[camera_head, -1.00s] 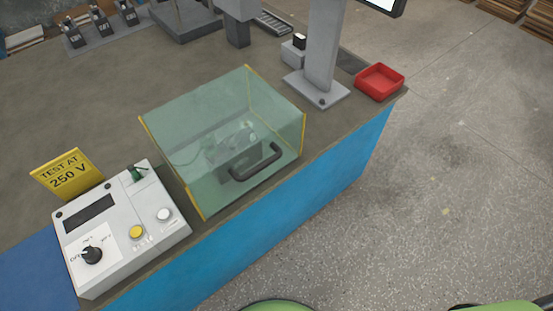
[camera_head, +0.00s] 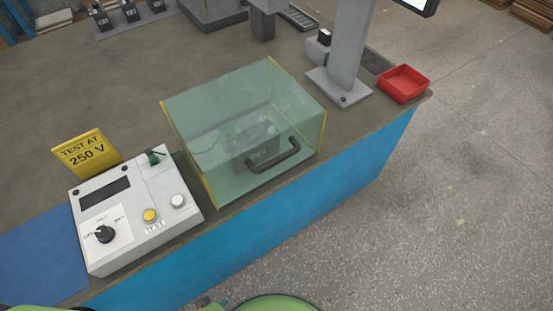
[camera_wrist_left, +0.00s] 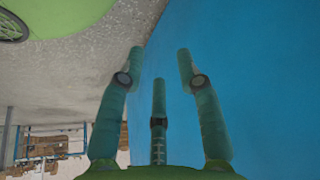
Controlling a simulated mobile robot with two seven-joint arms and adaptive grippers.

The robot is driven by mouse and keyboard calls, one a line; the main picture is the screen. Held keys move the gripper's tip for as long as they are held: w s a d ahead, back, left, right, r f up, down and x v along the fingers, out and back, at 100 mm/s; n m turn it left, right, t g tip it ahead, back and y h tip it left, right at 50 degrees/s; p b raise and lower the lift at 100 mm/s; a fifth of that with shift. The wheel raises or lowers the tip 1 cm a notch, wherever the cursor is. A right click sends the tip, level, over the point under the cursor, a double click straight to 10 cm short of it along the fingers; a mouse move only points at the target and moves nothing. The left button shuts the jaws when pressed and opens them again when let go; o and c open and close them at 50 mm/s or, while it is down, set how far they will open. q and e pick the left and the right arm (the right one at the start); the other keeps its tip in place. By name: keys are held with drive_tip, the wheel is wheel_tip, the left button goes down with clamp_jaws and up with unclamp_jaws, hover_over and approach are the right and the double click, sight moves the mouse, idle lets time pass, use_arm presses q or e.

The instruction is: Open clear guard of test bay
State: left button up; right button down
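The clear guard (camera_head: 215,100) is a greenish see-through box with yellow edges, standing closed on the bench top. Its dark handle (camera_head: 273,157) is on the front face, towards the bench's front edge. A dark grey device (camera_head: 250,150) sits inside, seen through the panels. My left gripper (camera_wrist_left: 165,65) shows in the left wrist view with its green fingers spread, open and empty, facing the blue bench front (camera_wrist_left: 250,60). It is apart from the guard. My right gripper is not in view.
A tester panel (camera_head: 135,215) with a knob and buttons stands left of the guard, behind it a yellow "TEST AT 250 V" sign (camera_head: 86,153). A grey post (camera_head: 345,50) and red tray (camera_head: 404,83) stand to the right. The floor at right is clear.

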use_arm(q)
drive_tip(key=w+d+r+n+t+h, duration=0.1)
drive_tip(key=w+d+r+t, duration=0.3)
drive_tip(key=w, duration=0.5)
drive_tip(key=n+t+h+b, duration=0.3)
drive_tip(key=n+t, duration=0.7)
drive_tip(key=t, duration=0.3)
approach(275, 161)
drive_tip(key=a+x, duration=0.1)
drive_tip(key=x, duration=0.2)
drive_tip(key=p+x, duration=0.1)
drive_tip(key=x, duration=0.2)
drive_tip(key=d+x, duration=0.1)
drive_tip(key=x, duration=0.2)
drive_tip(key=shift+p, duration=0.4)
drive_tip(key=shift+w, duration=0.45)
clamp_jaws()
